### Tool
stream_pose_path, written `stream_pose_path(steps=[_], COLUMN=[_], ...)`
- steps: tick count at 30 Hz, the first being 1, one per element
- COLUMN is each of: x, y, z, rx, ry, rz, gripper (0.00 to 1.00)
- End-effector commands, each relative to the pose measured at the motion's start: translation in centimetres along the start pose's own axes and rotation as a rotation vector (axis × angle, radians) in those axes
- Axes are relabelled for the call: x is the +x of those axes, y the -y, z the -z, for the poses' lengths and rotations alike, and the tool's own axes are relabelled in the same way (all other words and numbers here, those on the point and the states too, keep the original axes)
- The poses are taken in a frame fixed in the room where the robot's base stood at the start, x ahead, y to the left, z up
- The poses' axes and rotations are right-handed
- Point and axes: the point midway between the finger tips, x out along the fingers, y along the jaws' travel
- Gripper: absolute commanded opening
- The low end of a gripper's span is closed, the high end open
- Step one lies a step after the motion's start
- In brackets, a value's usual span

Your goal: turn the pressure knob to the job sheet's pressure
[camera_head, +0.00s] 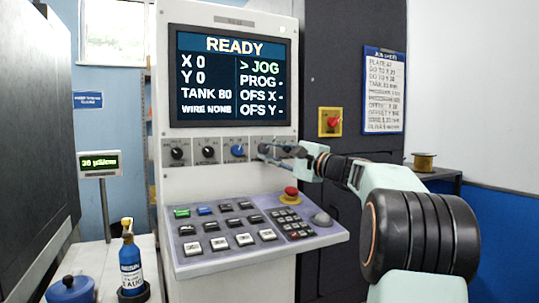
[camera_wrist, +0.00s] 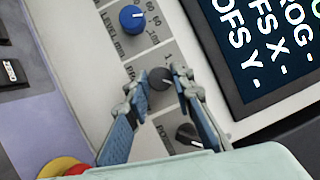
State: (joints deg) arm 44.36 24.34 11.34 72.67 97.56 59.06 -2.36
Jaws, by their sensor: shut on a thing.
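A row of round knobs runs along the panel under the screen. In the wrist view, a black knob (camera_wrist: 160,78) sits between the fingertips of my gripper (camera_wrist: 160,86), just past the blue knob (camera_wrist: 131,18). My gripper is shut on this black knob. Its printed label is partly hidden by a finger, but seems to start with P. In the head view my gripper (camera_head: 275,151) reaches in from the right and covers this end of the row. The job sheet (camera_head: 384,90) hangs on the wall at right; its lines are too small to read surely.
Another black knob (camera_wrist: 188,135) lies under the fingers. The screen (camera_head: 232,78) reads READY, TANK 80, WIRE NONE. A keypad console (camera_head: 255,228) with a red stop button (camera_head: 291,192) juts out below. A red switch on yellow (camera_head: 331,121) is at right.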

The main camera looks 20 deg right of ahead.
Motion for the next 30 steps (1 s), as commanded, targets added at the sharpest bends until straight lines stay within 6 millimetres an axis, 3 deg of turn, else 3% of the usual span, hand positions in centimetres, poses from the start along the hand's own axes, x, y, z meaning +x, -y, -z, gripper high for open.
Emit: stream_pose_path(steps=[13, 14, 18, 26, 30], x=[0.00, 0.00, 0.00, -0.04, -0.99], y=[0.10, 0.10, 0.08, 0.04, 0.06], z=[0.00, 0.00, -0.01, 0.01, 0.10], rx=[0.009, 0.009, 0.009, 0.008, 0.008], ry=[-0.001, -0.001, -0.001, -0.001, -0.003], rz=[0.005, 0.005, 0.005, 0.004, 0.004], gripper=[0.00, 0.24, 0.39, 0.39, 0.39])
